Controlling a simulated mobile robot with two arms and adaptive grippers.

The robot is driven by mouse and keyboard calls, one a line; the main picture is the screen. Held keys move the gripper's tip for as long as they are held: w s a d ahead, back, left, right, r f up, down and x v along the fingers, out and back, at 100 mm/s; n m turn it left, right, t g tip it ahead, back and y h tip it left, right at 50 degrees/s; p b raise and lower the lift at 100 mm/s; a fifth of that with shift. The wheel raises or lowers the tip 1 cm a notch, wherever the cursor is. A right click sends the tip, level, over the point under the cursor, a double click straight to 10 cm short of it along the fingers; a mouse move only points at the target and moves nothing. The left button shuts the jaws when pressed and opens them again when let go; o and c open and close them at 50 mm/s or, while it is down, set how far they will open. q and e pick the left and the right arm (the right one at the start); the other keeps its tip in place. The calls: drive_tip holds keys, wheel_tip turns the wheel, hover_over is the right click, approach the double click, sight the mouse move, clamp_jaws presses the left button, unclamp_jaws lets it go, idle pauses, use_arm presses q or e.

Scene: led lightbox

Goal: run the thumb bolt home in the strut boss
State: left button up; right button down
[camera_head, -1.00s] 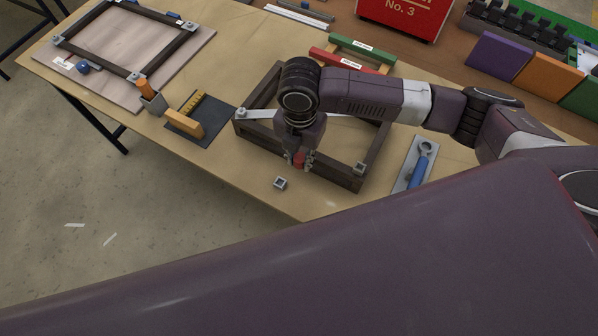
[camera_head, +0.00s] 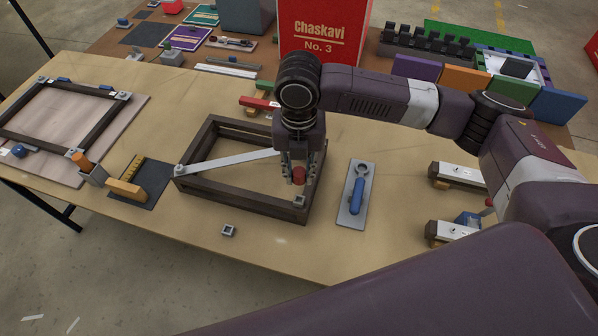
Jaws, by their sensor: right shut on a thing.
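A dark wooden frame (camera_head: 238,201) lies on the table, with a pale metal strut (camera_head: 228,162) running from its left corner toward its back right side. The strut's far end is hidden behind my right gripper. My right gripper (camera_head: 299,178) points down and is shut on a red-headed piece, which looks like the thumb bolt (camera_head: 299,174). It holds this above the frame's front right corner, just behind a grey corner block (camera_head: 300,201). I cannot tell whether the bolt touches anything. My left gripper is not in view.
A small grey block (camera_head: 228,230) sits in front of the frame. A blue-handled tool (camera_head: 357,195) lies on a grey plate to the right. A dark mat (camera_head: 158,180) is to the left. A red box (camera_head: 322,30) stands behind.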

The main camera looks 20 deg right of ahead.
sight(299, 184)
drive_tip(key=shift+r+p, duration=0.15)
drive_tip(key=shift+p, duration=0.15)
wheel_tip(299, 184, down, 4)
drive_tip(key=shift+f+b, duration=0.2)
drive_tip(key=shift+b, duration=0.5)
drive_tip(key=shift+f, duration=1.5)
drive_tip(key=shift+r, duration=0.1)
drive_tip(key=shift+p, duration=0.3)
drive_tip(key=shift+p, duration=0.6)
drive_tip(key=shift+f, duration=1.1)
